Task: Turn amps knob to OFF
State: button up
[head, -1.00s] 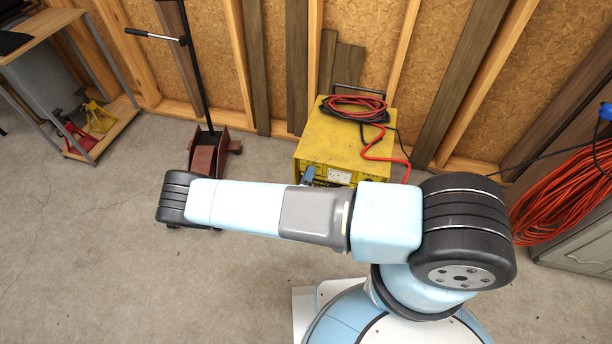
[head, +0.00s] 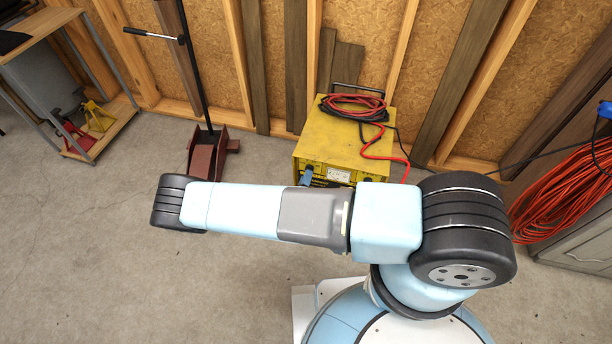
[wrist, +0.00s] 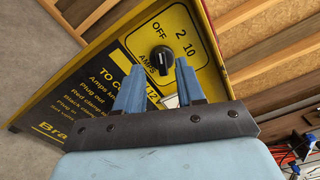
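The yellow charger box (head: 325,135) stands on the floor against the wall, its front partly hidden by my arm in the head view. Contact is not clear. In the head view, only a bit of blue finger (head: 306,177) shows.
Red and black cables (head: 355,107) lie coiled on the box, and a red one hangs down its right side. A red floor jack (head: 206,152) stands to the left. Orange cord (head: 565,190) hangs at the right. The concrete floor at the front left is clear.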

jog(key=v, duration=1.1)
jog(key=shift+s, duration=0.25)
jog(key=shift+a, duration=0.1)
jog(key=w+d+r+m+g+h, duration=0.1)
jog(key=w+d+r+m+g, duration=0.3)
jog(key=r+m, duration=0.7)
jog(key=w+d+r+m+g+h, duration=0.15)
jog(key=r+m+g, duration=0.55)
jog(key=r, duration=0.9)
jog(key=w+d+r+m+g+h, duration=0.1)
jog(key=d+r+m+g, duration=0.3)
jog(key=r+m, duration=0.7)
jog(key=s+d+r+m+g+y, duration=0.1)
jog(key=s+d+r+m+y, duration=0.25)
jog(key=r, duration=0.55)
jog(key=s+d+r+m+g+y, duration=0.15)
jog(key=d+r+m, duration=0.3)
jog(key=r, duration=0.45)
jog(key=s+d+r+m+t+y, duration=0.2)
jog(key=s+r+m+t, duration=0.1)
jog(key=s+r, duration=0.3)
jog(key=s+d+r+m+t+y, duration=0.2)
jog(key=s+r+m, duration=0.3)
jog(key=s, duration=0.3)
jog(key=shift+d+r+m+t+y, duration=0.35)
jog(key=shift+d+r+t, duration=0.2)
jog(key=shift+r, duration=0.15)
